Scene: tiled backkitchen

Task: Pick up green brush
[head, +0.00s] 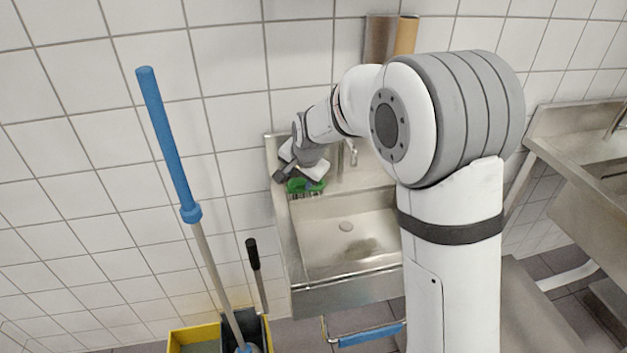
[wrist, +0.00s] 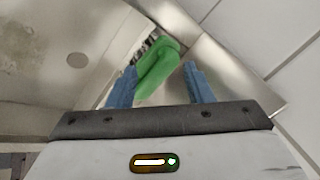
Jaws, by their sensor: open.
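The green brush (head: 304,186) lies at the left back corner of the steel sink (head: 318,263), with dark and pale bristles along its edge. In the wrist view the green brush (wrist: 157,68) shows between and beyond the two blue fingertips of my gripper (wrist: 160,84). My gripper is open, with one finger on each side of the brush's near end; the left finger looks very close to it. I cannot tell whether it touches. In the head view my gripper (head: 300,172) is just above the brush and hides part of it.
A tap (head: 350,152) rises at the back of the sink, right of the brush. The tiled wall (head: 235,130) is close behind and to the left. A blue-handled mop (head: 168,140) and a yellow bucket (head: 195,335) stand left of the sink. The basin looks empty.

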